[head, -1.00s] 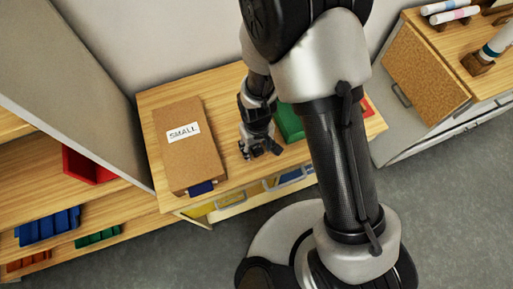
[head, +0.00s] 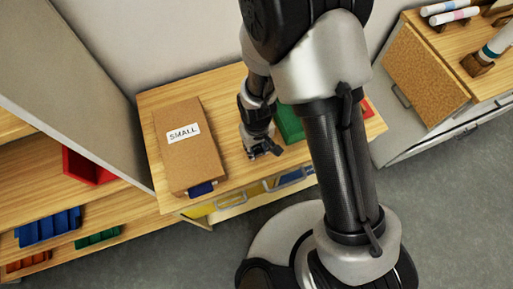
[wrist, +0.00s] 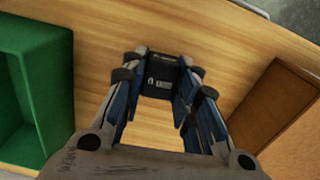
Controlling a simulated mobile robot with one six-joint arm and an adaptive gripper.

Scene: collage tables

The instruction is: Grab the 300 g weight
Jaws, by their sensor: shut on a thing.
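The weight (wrist: 160,78) is a small dark block with white markings on its face, too small to read. It sits between the fingertips of my gripper (wrist: 157,88) in the wrist view, and the fingers are shut on it from both sides. In the head view my gripper (head: 264,151) is low over the wooden table top (head: 230,98), to the right of the SMALL box. The weight cannot be made out clearly there. I cannot tell whether it touches the table.
A brown box labelled SMALL (head: 184,160) lies left of my gripper. A green bin (head: 289,122) stands close on the right and also shows at left in the wrist view (wrist: 58,85). Drawers with handles (head: 270,190) are under the table's front edge.

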